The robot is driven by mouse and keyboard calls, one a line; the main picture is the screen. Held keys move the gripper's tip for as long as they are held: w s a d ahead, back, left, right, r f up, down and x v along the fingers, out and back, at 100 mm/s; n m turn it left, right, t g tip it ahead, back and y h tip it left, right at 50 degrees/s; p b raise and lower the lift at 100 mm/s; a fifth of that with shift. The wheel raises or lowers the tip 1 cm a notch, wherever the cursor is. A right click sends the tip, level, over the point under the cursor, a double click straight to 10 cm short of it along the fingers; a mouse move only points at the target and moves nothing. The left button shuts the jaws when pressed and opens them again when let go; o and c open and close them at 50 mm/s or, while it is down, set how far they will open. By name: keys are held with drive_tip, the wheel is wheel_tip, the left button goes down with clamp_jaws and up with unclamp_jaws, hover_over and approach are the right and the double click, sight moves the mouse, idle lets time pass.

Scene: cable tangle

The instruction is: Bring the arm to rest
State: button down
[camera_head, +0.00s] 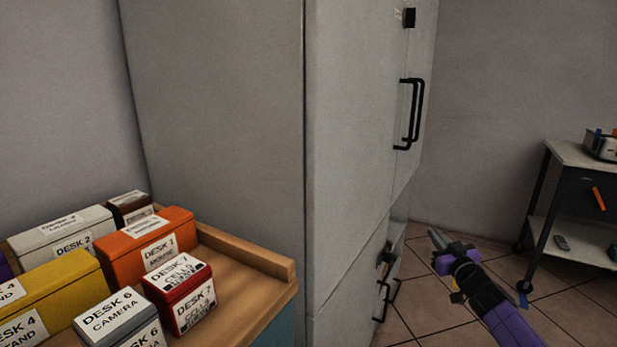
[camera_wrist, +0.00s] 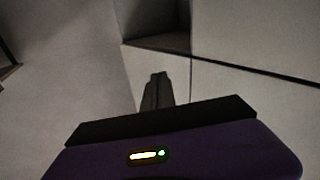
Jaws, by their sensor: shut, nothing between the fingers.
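My gripper (camera_head: 433,236) is in the lower right of the head view, at the end of my purple and black arm. It is in front of the tall grey cabinet's right side, above the tiled floor. Its fingers are shut with nothing held. In the wrist view the shut fingers (camera_wrist: 157,92) point toward pale panels and a dark recess. I cannot tell how far the fingertips are from the cabinet.
The tall grey cabinet (camera_head: 345,165) has black handles (camera_head: 411,115) on its front. A wooden counter (camera_head: 240,275) with several labelled boxes, including an orange one (camera_head: 150,243), is at left. A wheeled cart (camera_head: 570,235) stands at right. Tiled floor (camera_head: 425,310) lies between.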

drive_tip(key=s+a+t+y, duration=0.1)
drive_tip(key=s+a, duration=0.2)
drive_tip(key=a, duration=0.2)
drive_tip(key=s+a+t, duration=0.1)
drive_tip(key=s+a, duration=0.2)
drive_tip(key=a, duration=0.3)
drive_tip(key=s+a+f+m+h, duration=0.1)
drive_tip(key=s+a+f, duration=0.25)
drive_tip(key=s, duration=0.55)
drive_tip(key=s+a+f+m, duration=0.1)
drive_tip(key=s+a+f, duration=0.1)
drive_tip(key=s+a, duration=0.45)
drive_tip(key=s+d+g+h, duration=0.15)
drive_tip(key=s+g, duration=0.45)
drive_tip(key=s, duration=4.2)
wheel_tip(320, 180, up, 26)
drive_tip(key=p, duration=2.5)
drive_tip(key=shift+p, duration=0.4)
